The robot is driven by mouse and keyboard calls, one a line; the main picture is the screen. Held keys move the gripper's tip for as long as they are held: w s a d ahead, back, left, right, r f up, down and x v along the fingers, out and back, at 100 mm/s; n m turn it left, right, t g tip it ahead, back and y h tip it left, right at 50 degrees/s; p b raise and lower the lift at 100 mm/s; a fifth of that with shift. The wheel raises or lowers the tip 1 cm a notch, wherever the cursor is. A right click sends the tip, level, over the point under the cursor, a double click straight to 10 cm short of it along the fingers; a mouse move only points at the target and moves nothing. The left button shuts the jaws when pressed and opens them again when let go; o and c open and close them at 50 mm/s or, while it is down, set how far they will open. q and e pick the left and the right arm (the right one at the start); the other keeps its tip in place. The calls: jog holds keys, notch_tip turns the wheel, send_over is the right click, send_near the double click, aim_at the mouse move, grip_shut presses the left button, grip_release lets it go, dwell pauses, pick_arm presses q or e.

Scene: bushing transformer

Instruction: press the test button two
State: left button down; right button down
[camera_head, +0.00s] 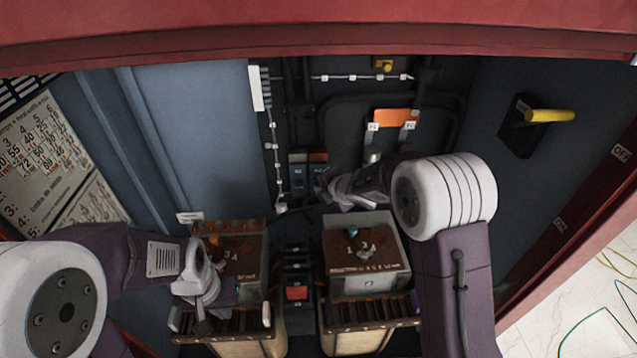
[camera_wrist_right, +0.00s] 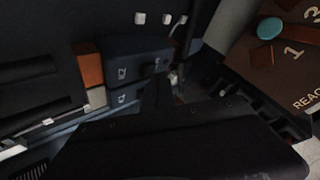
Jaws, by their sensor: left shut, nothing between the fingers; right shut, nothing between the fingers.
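Two dark switch modules stand side by side on the back panel, one with an orange top (camera_head: 318,157) and one with a grey top (camera_head: 297,157). In the right wrist view they appear turned sideways, as an orange-ended module (camera_wrist_right: 130,60) and a grey-ended module (camera_wrist_right: 120,98) with small pale labels too small to read surely. My right gripper (camera_head: 319,190) is shut and empty, its tip just below these modules; contact cannot be told. It also shows in the right wrist view (camera_wrist_right: 158,88). My left gripper (camera_head: 203,308) is shut and empty, low over the left transformer box.
A left brown-topped box (camera_head: 240,245) and a right numbered box (camera_head: 365,262) stand in front, with a red-marked block (camera_head: 297,292) between. An orange plate (camera_head: 395,118) is on the back panel. A yellow handle (camera_head: 550,116) sticks out from the right wall.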

jog(key=shift+w+p, duration=0.4)
dwell(0.6)
jog(key=shift+s, duration=0.1)
jog(key=shift+s+b, duration=0.7)
jog(key=shift+s, duration=0.1)
jog(key=s+b, duration=0.3)
jog(key=s, duration=0.2)
